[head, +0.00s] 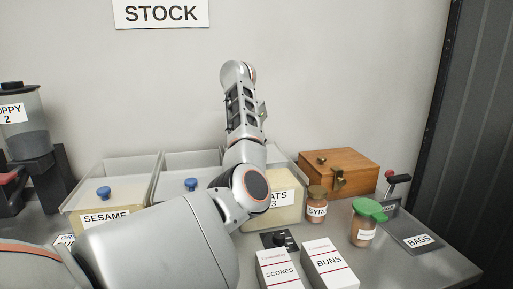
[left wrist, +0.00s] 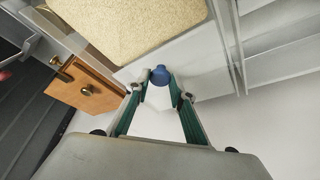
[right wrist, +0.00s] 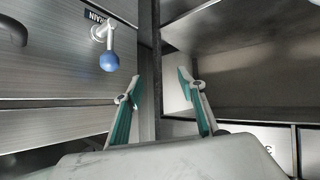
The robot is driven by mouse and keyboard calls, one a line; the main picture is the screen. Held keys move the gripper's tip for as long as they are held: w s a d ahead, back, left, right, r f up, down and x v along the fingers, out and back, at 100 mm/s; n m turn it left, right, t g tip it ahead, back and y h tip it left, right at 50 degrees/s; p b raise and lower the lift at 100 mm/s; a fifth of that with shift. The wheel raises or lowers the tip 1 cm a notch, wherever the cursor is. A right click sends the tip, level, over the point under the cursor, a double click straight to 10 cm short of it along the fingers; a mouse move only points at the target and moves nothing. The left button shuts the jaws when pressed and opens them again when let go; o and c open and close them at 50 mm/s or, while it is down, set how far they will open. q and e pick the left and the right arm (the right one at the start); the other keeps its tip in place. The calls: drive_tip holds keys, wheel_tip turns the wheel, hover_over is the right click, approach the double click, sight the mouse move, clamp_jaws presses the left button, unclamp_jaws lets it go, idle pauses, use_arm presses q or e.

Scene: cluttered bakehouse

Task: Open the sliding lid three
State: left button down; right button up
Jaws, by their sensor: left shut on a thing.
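The oats bin, labelled with a 3 (head: 283,199), stands right of the middle bin in the head view, partly hidden by my left arm. In the left wrist view my left gripper (left wrist: 160,79) is shut on a blue knob (left wrist: 160,72) on the pale sliding lid (left wrist: 196,56). Tan oats (left wrist: 135,24) show on the bin's front side, with the lid and knob toward the wall side. The left fingertips are hidden in the head view. My right gripper (right wrist: 158,77) is open and empty in the right wrist view and is outside the head view.
The sesame bin (head: 108,218) and the middle bin stand left, with blue knobs (head: 103,193) (head: 191,184). A wooden box (head: 345,170), a syrup jar (head: 317,208) and a green-lidded jar (head: 364,232) are right. Cartons (head: 329,266) stand in front. A metal panel with a blue-knobbed lever (right wrist: 109,61) is near my right gripper.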

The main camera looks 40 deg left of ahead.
use_arm(q)
drive_tip(key=c, duration=1.8)
unclamp_jaws()
drive_tip(key=shift+a+r, duration=0.1)
drive_tip(key=shift+a, duration=0.05)
drive_tip(key=shift+c, duration=0.2)
drive_tip(key=shift+o, duration=0.6)
drive_tip(key=shift+w+f, duration=0.25)
drive_tip(key=v, duration=1.2)
